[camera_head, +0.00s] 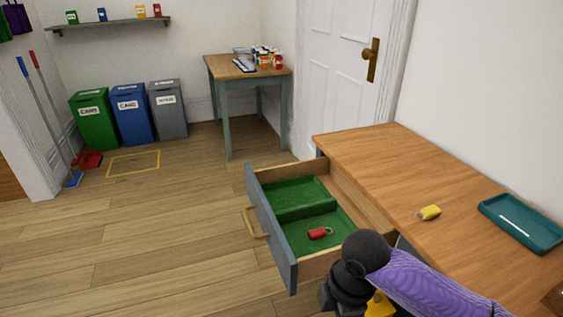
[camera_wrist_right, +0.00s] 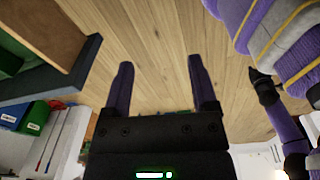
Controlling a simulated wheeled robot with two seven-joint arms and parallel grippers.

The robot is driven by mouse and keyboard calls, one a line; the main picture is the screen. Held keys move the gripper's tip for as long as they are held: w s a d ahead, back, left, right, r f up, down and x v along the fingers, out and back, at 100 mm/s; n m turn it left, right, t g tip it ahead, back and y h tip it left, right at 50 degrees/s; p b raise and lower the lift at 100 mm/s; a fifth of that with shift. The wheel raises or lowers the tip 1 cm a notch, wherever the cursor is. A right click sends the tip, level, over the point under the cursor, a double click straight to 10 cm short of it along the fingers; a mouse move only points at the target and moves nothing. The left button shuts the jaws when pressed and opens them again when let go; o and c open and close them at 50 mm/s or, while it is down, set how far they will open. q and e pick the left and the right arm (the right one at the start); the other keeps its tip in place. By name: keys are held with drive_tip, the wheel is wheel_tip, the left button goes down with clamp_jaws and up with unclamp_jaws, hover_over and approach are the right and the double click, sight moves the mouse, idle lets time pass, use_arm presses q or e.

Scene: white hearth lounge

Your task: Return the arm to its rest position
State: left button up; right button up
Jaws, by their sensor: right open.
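My right arm (camera_head: 440,287) comes in from the lower right of the head view, with its dark joint in front of the desk and drawer. My right gripper (camera_wrist_right: 160,66) shows in the right wrist view with its two purple fingers apart and nothing between them. Wood floor lies beyond the fingers. In the head view the gripper's fingers cannot be made out.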

drive_tip(key=s+d+f+m+t+p, duration=0.1)
drive_tip(key=s+d+f+m, duration=0.2)
drive_tip(key=f+m, duration=0.5)
drive_tip(key=s+d+f+m+t+p, duration=0.1)
drive_tip(key=s+d+f+m, duration=0.25)
drive_tip(key=f, duration=0.85)
drive_tip(key=s+d+f+m+g, duration=0.1)
drive_tip(key=s+f, duration=0.2)
drive_tip(key=s, duration=0.8)
drive_tip(key=s+d+f+m+g+h+p, duration=0.1)
drive_tip(key=s+d+f+m, duration=0.1)
drive_tip(key=s, duration=0.9)
drive_tip(key=s+d+f+m+g+h, duration=0.1)
drive_tip(key=s+d+f+m, duration=0.1)
drive_tip(key=s, duration=0.9)
drive_tip(key=shift+d+f+p, duration=0.25)
drive_tip(key=shift+f+p, duration=0.1)
drive_tip(key=shift+f, duration=0.55)
drive_tip(key=shift+m, duration=0.25)
